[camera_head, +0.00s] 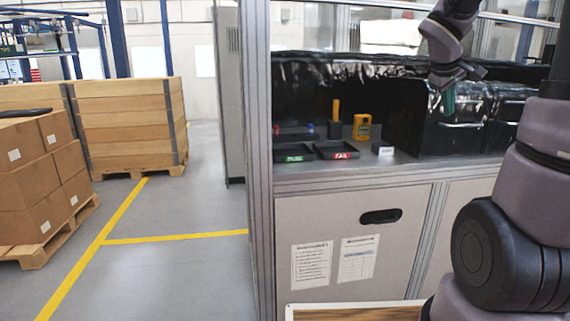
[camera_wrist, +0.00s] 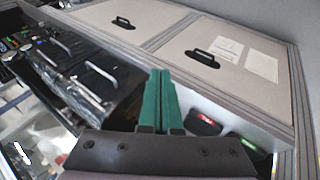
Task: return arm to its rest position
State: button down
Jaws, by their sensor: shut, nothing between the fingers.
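My gripper (camera_head: 448,102) hangs at the upper right of the head view, in front of the black-draped area over the bench. Its green fingers point down. In the wrist view the two green fingers (camera_wrist: 158,100) lie side by side, shut, with nothing between them. My arm's grey links show along the right side of the head view. No housing is clearly seen.
A grey bench (camera_head: 420,168) holds a tray with a green label (camera_head: 294,152), a tray with a red label (camera_head: 336,150) and a yellow device (camera_head: 362,127). A frame post (camera_head: 259,170) stands left of it. Cartons (camera_head: 38,180) and a wooden crate (camera_head: 130,125) stand left; the floor between is clear.

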jog(key=s+a+r+m+t+y, duration=0.2)
jog(key=s+a+m+y, duration=0.5)
jog(key=s+a, duration=1.2)
jog(key=shift+s+r, duration=0.35)
jog(key=shift+s, duration=0.2)
